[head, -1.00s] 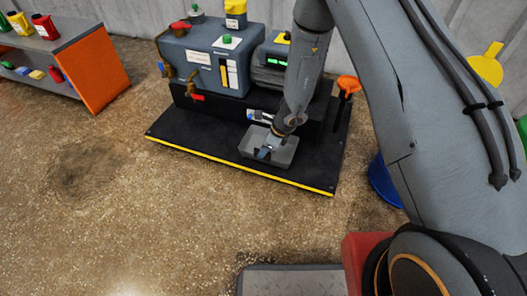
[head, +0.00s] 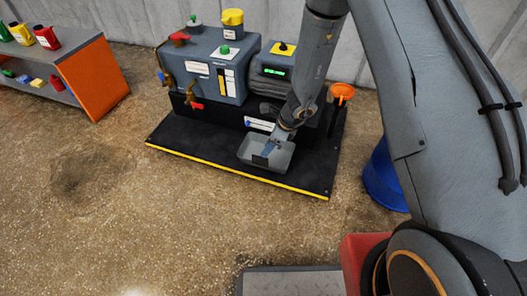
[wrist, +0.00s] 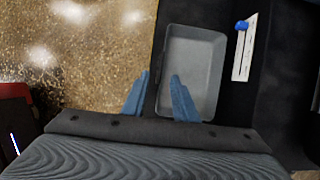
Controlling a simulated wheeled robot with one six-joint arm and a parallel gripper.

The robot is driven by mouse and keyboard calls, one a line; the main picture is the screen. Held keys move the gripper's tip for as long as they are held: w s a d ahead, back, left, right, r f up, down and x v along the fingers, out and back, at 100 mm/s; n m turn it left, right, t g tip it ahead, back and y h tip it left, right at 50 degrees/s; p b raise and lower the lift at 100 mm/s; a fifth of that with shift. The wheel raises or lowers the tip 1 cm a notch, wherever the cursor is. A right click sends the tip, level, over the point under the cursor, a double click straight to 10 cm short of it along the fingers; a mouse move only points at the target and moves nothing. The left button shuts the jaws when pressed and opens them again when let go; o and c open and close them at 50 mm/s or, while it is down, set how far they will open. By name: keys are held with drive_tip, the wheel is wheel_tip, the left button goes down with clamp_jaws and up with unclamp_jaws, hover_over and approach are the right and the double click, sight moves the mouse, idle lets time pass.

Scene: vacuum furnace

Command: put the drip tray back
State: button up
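The drip tray (head: 283,160) is a shallow grey rectangular pan. It appears to rest on the black base plate (head: 205,142), in front of the blue-grey pump unit (head: 215,75). It also shows in the wrist view (wrist: 205,60), and it looks empty. My gripper (wrist: 160,75) has its two blue fingers apart at one wall of the tray. One finger is outside the wall and the other is over the inside. A gap shows between the fingers and the wall. In the head view my gripper (head: 268,151) partly covers the tray.
A white label with a blue knob (wrist: 242,26) is beside the tray. An orange funnel (head: 342,92) stands right of the pump, and a blue container (head: 383,180) is farther right. A shelf with an orange side (head: 93,75) stands at left.

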drive_tip(key=s+a+r+n+g, duration=0.1)
drive_tip(key=s+a+r+n, duration=0.25)
drive_tip(key=r, duration=0.45)
drive_tip(key=s+a+r+n+p, duration=0.1)
drive_tip(key=s+a+r+n, duration=0.3)
drive_tip(key=r, duration=0.5)
drive_tip(key=s+a+r+n+g, duration=0.1)
drive_tip(key=s+a+r+n, duration=0.1)
drive_tip(key=s+r+n, duration=0.5)
drive_tip(key=s+d+r+n+h, duration=0.1)
drive_tip(key=s+d+r+n, duration=0.2)
drive_tip(key=s+r+n, duration=0.3)
drive_tip(key=s+d+r+n+h, duration=0.1)
drive_tip(key=s+d+r+n, duration=0.2)
drive_tip(key=s+r+n, duration=0.3)
drive_tip(key=s+n, duration=0.1)
drive_tip(key=s, duration=0.4)
drive_tip(key=shift+r+n+h, duration=0.3)
drive_tip(key=shift+r+n, duration=0.05)
drive_tip(key=shift+r, duration=0.05)
